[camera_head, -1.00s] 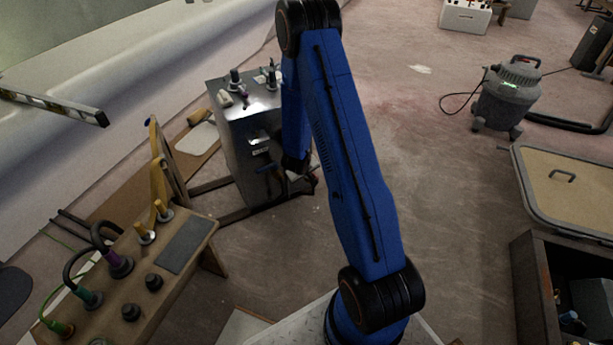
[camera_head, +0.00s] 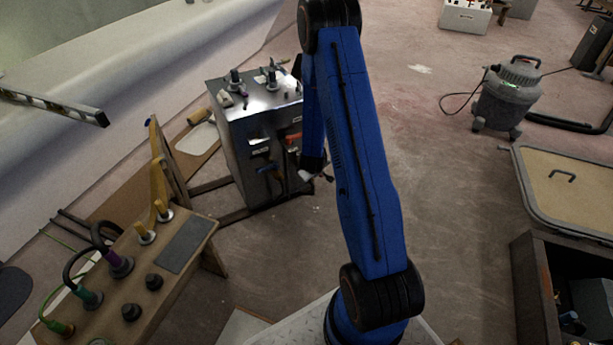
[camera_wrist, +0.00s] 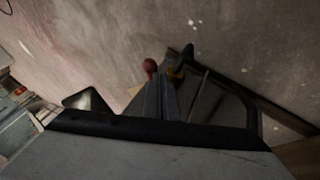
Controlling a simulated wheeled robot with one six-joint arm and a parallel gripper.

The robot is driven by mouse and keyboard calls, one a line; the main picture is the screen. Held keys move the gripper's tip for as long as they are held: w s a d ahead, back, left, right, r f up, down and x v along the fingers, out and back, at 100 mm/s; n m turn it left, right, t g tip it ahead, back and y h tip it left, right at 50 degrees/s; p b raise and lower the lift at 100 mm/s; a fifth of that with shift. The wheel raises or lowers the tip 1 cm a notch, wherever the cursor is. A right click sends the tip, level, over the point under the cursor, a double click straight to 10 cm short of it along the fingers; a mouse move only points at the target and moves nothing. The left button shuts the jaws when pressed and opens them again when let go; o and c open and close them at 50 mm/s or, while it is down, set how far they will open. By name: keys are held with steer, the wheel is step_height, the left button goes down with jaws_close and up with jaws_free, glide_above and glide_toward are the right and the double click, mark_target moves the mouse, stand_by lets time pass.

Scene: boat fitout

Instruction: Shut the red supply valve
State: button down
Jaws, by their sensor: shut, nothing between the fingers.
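The grey metal cabinet (camera_head: 235,150) stands left of my arm in the head view. On its front is a red handle (camera_head: 292,142), which I take for the supply valve, partly beside my blue forearm. A blue handle (camera_head: 266,169) sits lower left of it. My gripper (camera_head: 318,175) is to the right of the cabinet front, partly hidden by my arm. In the wrist view my gripper (camera_wrist: 161,90) is shut and empty. A dark red rounded knob (camera_wrist: 150,66) shows just beyond the fingertips; I cannot tell whether they touch.
A wooden bench (camera_head: 185,275) with hoses and fittings stands at lower left. A grey vacuum (camera_head: 508,95) is at upper right. A lidded box (camera_head: 565,195) stands at the right. The floor between cabinet and vacuum is clear.

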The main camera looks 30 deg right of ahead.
steer(key=shift+w+d+n+t+y, duration=0.2)
steer(key=shift+d+n+y, duration=0.4)
steer(key=shift+n, duration=0.45)
steer(key=shift+w+d+n+t+y, duration=0.2)
steer(key=shift+d+n+y, duration=0.25)
steer(key=shift+d+n, duration=0.45)
steer(key=shift+w+d+n+t+y, duration=0.1)
steer(key=shift+d+n+t+y, duration=0.35)
steer(key=shift+n, duration=0.7)
steer(key=shift+n+y, duration=0.6)
steer(key=shift+n, duration=0.2)
steer(key=shift+w+d, duration=1.4)
steer(key=shift+w, duration=0.05)
